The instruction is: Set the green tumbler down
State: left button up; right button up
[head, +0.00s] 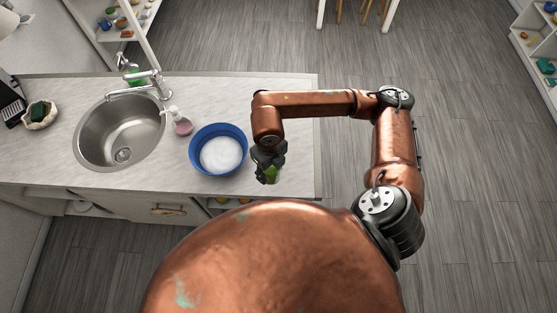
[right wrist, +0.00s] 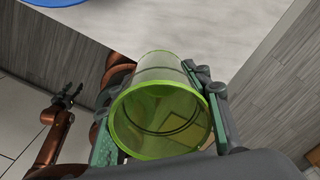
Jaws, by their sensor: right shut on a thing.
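The green tumbler (right wrist: 160,115) is translucent and sits between the fingers of my right gripper (right wrist: 155,95), which is shut on it. In the right wrist view its open rim faces the camera and it looks empty. In the head view, my right gripper (head: 268,158) is over the counter's front right part, just right of the blue basin, and the tumbler (head: 271,175) shows only partly below it. I cannot tell whether the tumbler touches the counter. My left gripper (right wrist: 68,96) shows in the right wrist view, open and empty, away from the tumbler. It is outside the head view.
The pale counter (head: 285,100) is clear behind and right of the blue basin (head: 218,150), which holds white foam. A pink soap bottle (head: 182,125), a steel sink (head: 120,132) and a faucet (head: 135,88) stand farther left. The counter ends close to the right of the gripper.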

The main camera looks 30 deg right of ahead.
jog(key=w+d+f, duration=0.1)
jog(key=d+f, duration=0.1)
jog(key=w+d+f+p, duration=0.1)
jog(key=f, duration=0.1)
jog(key=w+d+f, duration=0.1)
jog(key=d+f, duration=0.1)
jog(key=shift+w+d+f+p, duration=0.1)
jog(key=shift+d+f+p, duration=0.05)
jog(key=shift+d+p, duration=0.25)
notch_tip(320, 180, down, 3)
jog(key=shift+f+p, duration=0.1)
jog(key=shift+p, duration=0.75)
jog(key=shift+w+d+f, duration=0.1)
jog(key=shift+f, duration=0.05)
jog(key=shift+f, duration=0.15)
jog(key=o, duration=1.3)
jog(key=shift+o, duration=0.2)
